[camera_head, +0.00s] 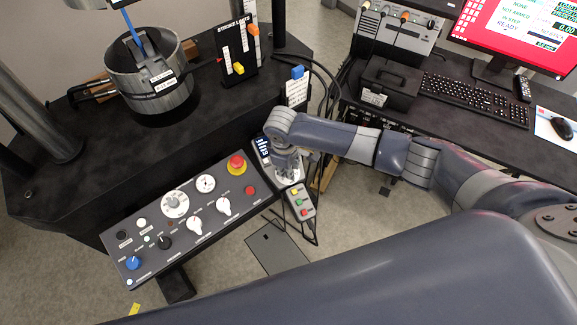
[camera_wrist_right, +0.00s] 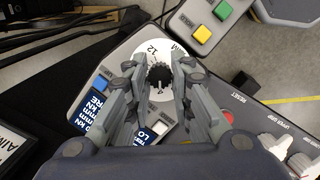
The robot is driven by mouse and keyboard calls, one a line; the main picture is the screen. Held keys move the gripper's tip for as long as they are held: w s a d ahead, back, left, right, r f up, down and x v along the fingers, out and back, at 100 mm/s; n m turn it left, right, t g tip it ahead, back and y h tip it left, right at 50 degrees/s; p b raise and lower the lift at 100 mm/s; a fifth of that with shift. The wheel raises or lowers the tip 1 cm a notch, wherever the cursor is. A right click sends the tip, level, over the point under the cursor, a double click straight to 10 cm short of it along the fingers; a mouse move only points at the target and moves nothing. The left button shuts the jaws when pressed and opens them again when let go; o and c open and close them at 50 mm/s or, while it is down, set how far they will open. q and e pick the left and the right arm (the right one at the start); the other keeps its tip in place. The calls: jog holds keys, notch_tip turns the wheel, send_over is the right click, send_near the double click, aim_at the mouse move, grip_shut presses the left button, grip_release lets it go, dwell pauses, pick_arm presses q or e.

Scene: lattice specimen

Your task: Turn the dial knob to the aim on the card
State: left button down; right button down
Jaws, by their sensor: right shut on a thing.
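The dial knob (camera_wrist_right: 159,76) is black and ribbed, on a white numbered disc (camera_wrist_right: 150,53) in the right wrist view. A 12 reads at the disc's upper left; the fingers cover its sides, and I cannot tell the exact setting. My right gripper (camera_wrist_right: 156,82) has its fingers on both sides of the knob and is shut on it. In the head view the right gripper (camera_head: 287,168) points down over the small dial unit and hides the knob. A white printed card (camera_head: 297,92) stands behind it; its text is too small to read. My left gripper is not in view.
A grey control panel (camera_head: 150,232) with several knobs and a red emergency stop (camera_head: 236,163) lies left of the gripper. A button box (camera_head: 300,202) with green, yellow and red buttons sits close in front. Black cables run behind. A keyboard (camera_head: 474,100) is at the right.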

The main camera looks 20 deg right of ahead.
jog(key=c, duration=1.4)
grip_release()
jog(key=r, duration=0.4)
jog(key=s+r, duration=0.1)
jog(key=r, duration=0.3)
jog(key=a+r, duration=0.1)
jog(key=r, duration=0.2)
jog(key=shift+s+a+r, duration=0.1)
jog(key=shift+s+r, duration=0.05)
jog(key=shift+r, duration=0.25)
